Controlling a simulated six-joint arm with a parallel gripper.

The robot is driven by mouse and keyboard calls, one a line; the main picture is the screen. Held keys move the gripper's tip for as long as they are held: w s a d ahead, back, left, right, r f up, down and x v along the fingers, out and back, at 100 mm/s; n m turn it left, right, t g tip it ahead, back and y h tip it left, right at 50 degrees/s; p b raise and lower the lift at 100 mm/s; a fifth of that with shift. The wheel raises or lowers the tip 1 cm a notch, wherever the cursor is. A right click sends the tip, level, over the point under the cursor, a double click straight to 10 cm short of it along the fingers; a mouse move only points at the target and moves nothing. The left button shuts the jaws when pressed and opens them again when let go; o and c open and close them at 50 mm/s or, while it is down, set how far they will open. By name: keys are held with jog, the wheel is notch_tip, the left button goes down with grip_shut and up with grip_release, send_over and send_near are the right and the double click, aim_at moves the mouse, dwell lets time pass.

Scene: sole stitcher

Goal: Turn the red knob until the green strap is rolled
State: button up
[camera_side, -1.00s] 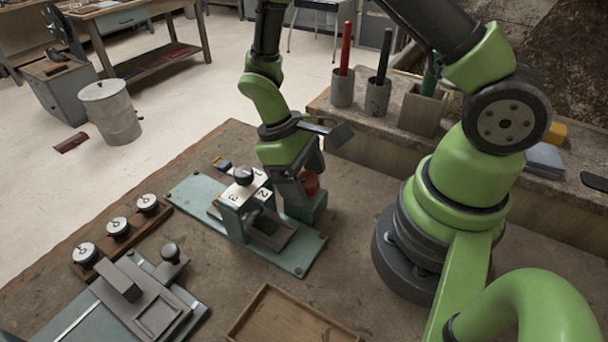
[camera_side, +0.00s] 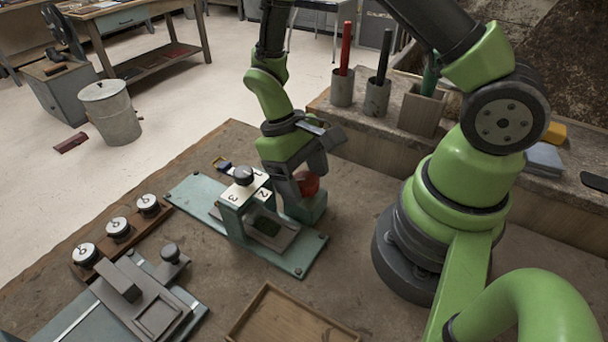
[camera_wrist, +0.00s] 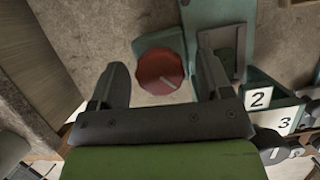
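The red knob (camera_side: 307,184) sits on a green block at the right end of the green-plated device (camera_side: 296,259). It also shows in the wrist view (camera_wrist: 161,72), round and faceted with a pale pointer line. My gripper (camera_wrist: 163,66) is open, with one finger on each side of the knob and visible gaps between. In the side view my gripper (camera_side: 297,176) is tilted over the knob and partly covers it. A dark green patch (camera_side: 267,226), perhaps the strap, lies in the grey frame; I cannot tell how far it is rolled.
A bridge with numbered white plates (camera_side: 245,190) and a black knob stands close left of my gripper. A rack of dials (camera_side: 119,229), a grey fixture (camera_side: 150,300) and a wooden tray (camera_side: 290,318) lie on the bench. Bare bench lies right of the device.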

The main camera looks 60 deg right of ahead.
jog(key=v, duration=1)
notch_tip(320, 180, up, 11)
jog(key=m+t, duration=0.2)
jog(key=t, duration=0.4)
send_over(304, 180)
jog(key=s+r+m+t+y, duration=0.1)
jog(key=s+r+t, duration=0.4)
jog(key=s, duration=0.2)
jog(key=shift+s+a+t+y, duration=0.2)
jog(key=shift+t+y, duration=0.1)
jog(key=shift+t, duration=0.1)
dwell(1.3)
